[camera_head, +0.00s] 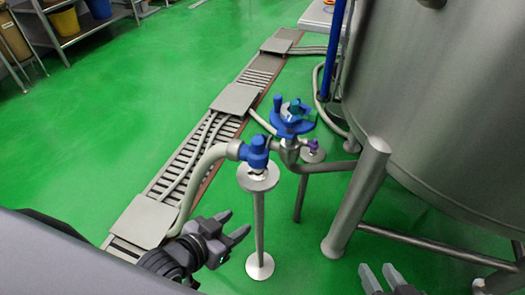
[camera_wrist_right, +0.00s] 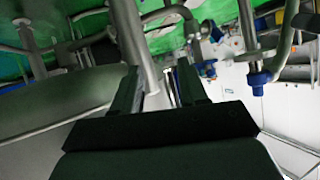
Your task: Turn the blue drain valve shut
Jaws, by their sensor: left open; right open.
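A blue valve (camera_head: 292,116) with a blue top sits on steel pipework beside the big tank, in the middle of the head view. A second blue fitting (camera_head: 256,151) sits just left of and below it, where a pale hose joins. I cannot tell which way the valve's handle is turned. Blue parts (camera_wrist_right: 258,78) also show in the right wrist view, at the right. My left gripper (camera_head: 236,224) is open and empty, below and left of the fittings. My right gripper (camera_head: 378,269) is open and low at the right, apart from the valve; its fingers show in the wrist view (camera_wrist_right: 160,85).
The steel tank (camera_head: 450,90) and its leg (camera_head: 358,198) bound the right side. A thin stand (camera_head: 260,222) rises under the blue fitting. A floor drain grate (camera_head: 175,172) runs behind, with hoses across it. Green floor (camera_head: 130,95) is clear at the left.

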